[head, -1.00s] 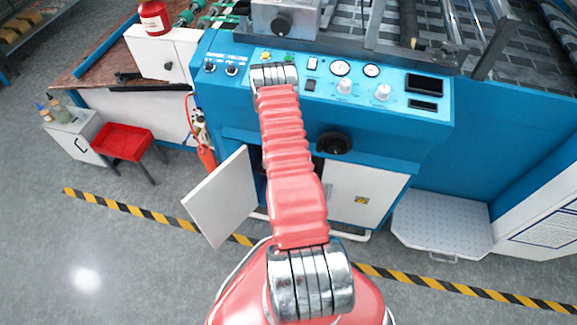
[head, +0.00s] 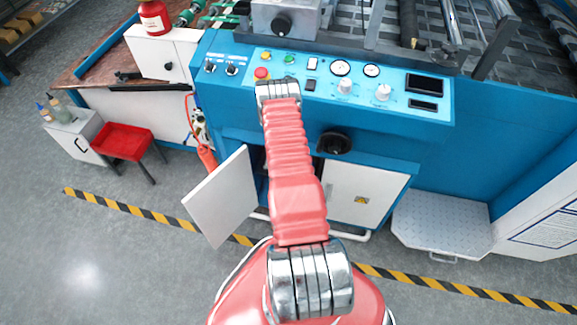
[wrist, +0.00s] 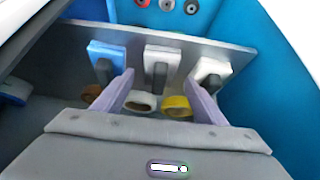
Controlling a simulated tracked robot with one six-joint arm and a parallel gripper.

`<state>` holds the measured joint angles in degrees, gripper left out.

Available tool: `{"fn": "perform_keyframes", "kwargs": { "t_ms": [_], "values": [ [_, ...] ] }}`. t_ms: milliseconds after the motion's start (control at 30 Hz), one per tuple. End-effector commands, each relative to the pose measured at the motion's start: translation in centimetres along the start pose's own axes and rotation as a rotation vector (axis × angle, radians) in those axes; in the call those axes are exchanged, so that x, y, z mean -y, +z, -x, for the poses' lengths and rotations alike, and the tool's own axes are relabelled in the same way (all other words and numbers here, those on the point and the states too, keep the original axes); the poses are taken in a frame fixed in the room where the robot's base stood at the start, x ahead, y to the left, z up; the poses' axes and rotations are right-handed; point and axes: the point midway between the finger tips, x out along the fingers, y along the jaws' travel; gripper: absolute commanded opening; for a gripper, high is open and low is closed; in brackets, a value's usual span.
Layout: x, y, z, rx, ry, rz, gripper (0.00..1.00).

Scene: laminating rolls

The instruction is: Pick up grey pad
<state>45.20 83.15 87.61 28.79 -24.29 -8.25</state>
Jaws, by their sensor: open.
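In the wrist view, three pads with dark handles stand in a row along a grey metal panel (wrist: 190,46): a blue pad (wrist: 107,48) at left, a pale grey pad (wrist: 162,51) in the middle and a whiter pad (wrist: 212,66) at right. My gripper (wrist: 160,82) is open, its two purple-grey fingers apart. The grey pad shows between and beyond the fingertips, with nothing held. In the head view my gripper and the pads are hidden behind my arm and the machine front.
Tape rolls, one white (wrist: 140,101) and one yellow (wrist: 177,105), lie below the pads. Blue walls enclose the space. In the head view a white cabinet door (head: 221,197) hangs open at left of my arm, and a closed white door (head: 367,192) is at right.

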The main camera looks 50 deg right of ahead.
Motion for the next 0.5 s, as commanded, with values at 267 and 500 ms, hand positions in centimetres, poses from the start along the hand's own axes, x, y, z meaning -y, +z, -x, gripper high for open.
{"fn": "perform_keyframes", "kwargs": {
  "t_ms": [267, 500],
  "values": [
    [0.0, 0.0, -2.0, 0.0, 0.0, -0.001, 0.65],
    [0.0, 0.0, -2.0, 0.0, 0.0, -0.001, 0.65]
  ]
}}
